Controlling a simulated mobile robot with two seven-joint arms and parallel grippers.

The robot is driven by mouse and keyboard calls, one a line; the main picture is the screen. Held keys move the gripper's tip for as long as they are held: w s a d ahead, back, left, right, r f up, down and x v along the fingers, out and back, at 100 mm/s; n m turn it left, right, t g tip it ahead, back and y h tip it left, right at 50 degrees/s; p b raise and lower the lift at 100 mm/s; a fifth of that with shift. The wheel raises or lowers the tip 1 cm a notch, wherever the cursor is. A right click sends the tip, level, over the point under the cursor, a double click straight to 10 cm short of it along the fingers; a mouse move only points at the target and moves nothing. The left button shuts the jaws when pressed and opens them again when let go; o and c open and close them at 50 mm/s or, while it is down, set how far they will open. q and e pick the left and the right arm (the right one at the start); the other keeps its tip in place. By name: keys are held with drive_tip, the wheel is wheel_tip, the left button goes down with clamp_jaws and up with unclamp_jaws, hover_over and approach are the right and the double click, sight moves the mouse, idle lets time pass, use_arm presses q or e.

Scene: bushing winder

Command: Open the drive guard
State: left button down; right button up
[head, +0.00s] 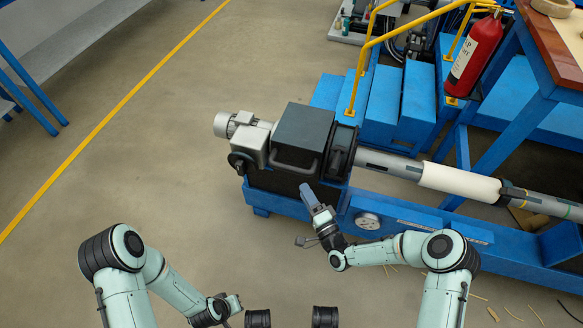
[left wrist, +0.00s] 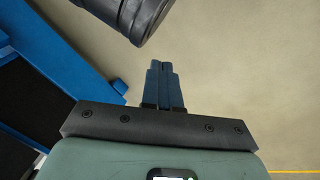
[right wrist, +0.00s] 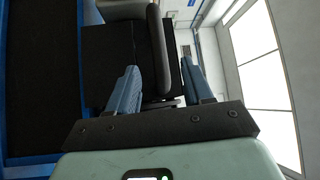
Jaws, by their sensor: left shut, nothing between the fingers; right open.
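The drive guard (head: 304,126) is a dark grey box-like cover on the blue machine in the head view; it looks closed. Its grey bar handle (head: 293,163) is on the near face. My right gripper (head: 306,190) is open just in front of the guard, close to the handle's right end. In the right wrist view the handle (right wrist: 158,50) appears between the two blue fingers (right wrist: 162,85); contact cannot be told. My left gripper (head: 238,303) is low at the bottom of the head view, away from the guard. The left wrist view shows its fingers (left wrist: 165,86) shut and empty.
A grey motor (head: 240,128) sits left of the guard. A shaft with a white roll (head: 460,182) extends right. A blue base with a gauge (head: 367,220) runs below. Yellow rails (head: 362,70) and a fire extinguisher (head: 475,52) stand behind.

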sight(292, 169)
use_arm(q)
drive_tip(key=s+f+g+b, duration=0.2)
drive_tip(key=s+f, duration=0.2)
drive_tip(key=shift+s+a, duration=0.3)
drive_tip(key=shift+a, duration=0.05)
use_arm(e)
drive_tip(key=x, duration=1)
drive_tip(key=shift+w+f, duration=0.15)
clamp_jaws()
